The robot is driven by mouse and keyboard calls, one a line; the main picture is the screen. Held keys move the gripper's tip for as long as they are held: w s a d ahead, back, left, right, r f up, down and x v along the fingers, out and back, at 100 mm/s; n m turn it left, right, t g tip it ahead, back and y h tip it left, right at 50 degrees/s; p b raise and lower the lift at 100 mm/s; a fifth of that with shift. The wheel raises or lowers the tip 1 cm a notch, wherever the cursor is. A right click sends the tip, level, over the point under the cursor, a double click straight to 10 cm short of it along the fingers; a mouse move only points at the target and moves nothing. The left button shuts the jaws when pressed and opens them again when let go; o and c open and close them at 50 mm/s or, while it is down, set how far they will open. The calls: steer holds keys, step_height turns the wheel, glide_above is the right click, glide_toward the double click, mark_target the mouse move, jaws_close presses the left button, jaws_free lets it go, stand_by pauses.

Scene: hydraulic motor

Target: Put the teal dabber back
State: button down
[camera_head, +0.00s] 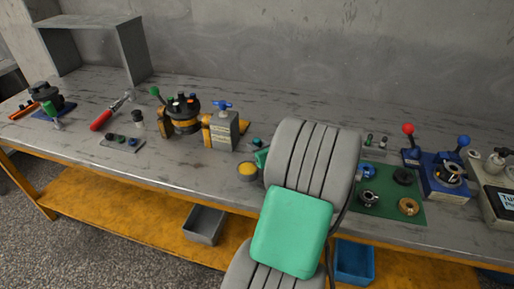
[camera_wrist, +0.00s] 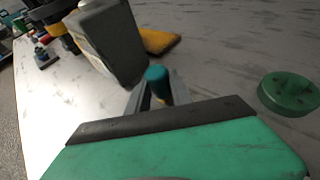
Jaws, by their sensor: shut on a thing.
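The teal dabber (camera_wrist: 157,78) stands between the two fingers of my gripper (camera_wrist: 159,93) in the wrist view. Its rounded teal top shows, with a yellowish part below. My gripper is shut on it. In the head view a small teal top (camera_head: 256,142) shows just left of my arm, which hides most of the gripper. The dabber's lower end is hidden, so I cannot tell whether it touches the bench.
A yellow-topped cup (camera_head: 247,170) is at the bench's front edge. A green disc (camera_wrist: 289,92) lies right. A small rack (camera_head: 122,143) lies farther left.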

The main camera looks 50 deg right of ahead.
steer(key=shift+f, duration=0.15)
steer(key=c, duration=1.1)
jaws_free()
steer(key=shift+c, duration=0.2)
steer(key=shift+r, duration=0.2)
steer(key=p+v, duration=0.1)
steer(key=v, duration=1.1)
